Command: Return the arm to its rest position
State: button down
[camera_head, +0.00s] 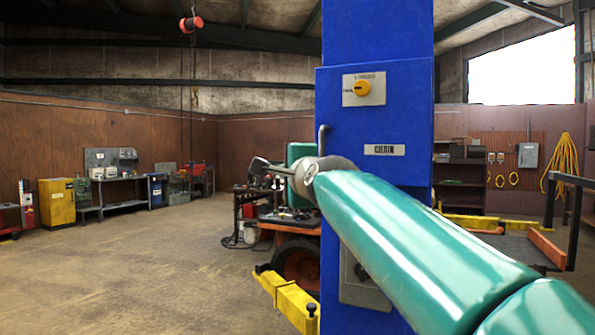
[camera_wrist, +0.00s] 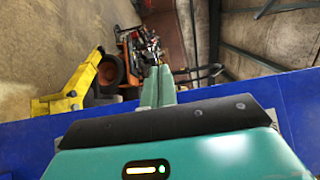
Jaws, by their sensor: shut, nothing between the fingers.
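My teal arm (camera_head: 410,245) reaches from the lower right across the front of a blue lift column (camera_head: 375,30). The column carries a yellow rotary knob (camera_head: 362,88) on a pale plate, a CHAIN label (camera_head: 384,150) and a grey handle (camera_head: 322,138) beside the arm's end. I cannot tell whether my arm touches the column. The column's blue surface (camera_wrist: 25,145) also shows in the wrist view.
An orange mower with a dark wheel (camera_head: 298,262) stands behind the column, and its wheel (camera_wrist: 111,70) shows in the wrist view. A yellow lift arm (camera_head: 287,302) sticks out low at the left. A yellow cabinet (camera_head: 57,203) stands far left. The left floor is clear.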

jog(key=s+d+f+n+g+h, duration=0.2)
jog(key=s+d+f, duration=0.5)
jog(key=s+f, duration=0.4)
jog(key=s+d+f+n+g+h, duration=0.3)
jog(key=s+d+f+n+g, duration=0.2)
jog(key=f, duration=1.1)
jog(key=s+d+f+n+g+h, duration=0.2)
jog(key=s+d+f+n, duration=0.4)
jog(key=s+d+f, duration=0.5)
jog(key=s+f+g, duration=0.1)
jog(key=s+f, duration=0.2)
jog(key=s, duration=0.2)
jog(key=shift+s+d+g+h, duration=0.2)
jog(key=shift+s+g+h, duration=0.1)
jog(key=shift+g, duration=0.1)
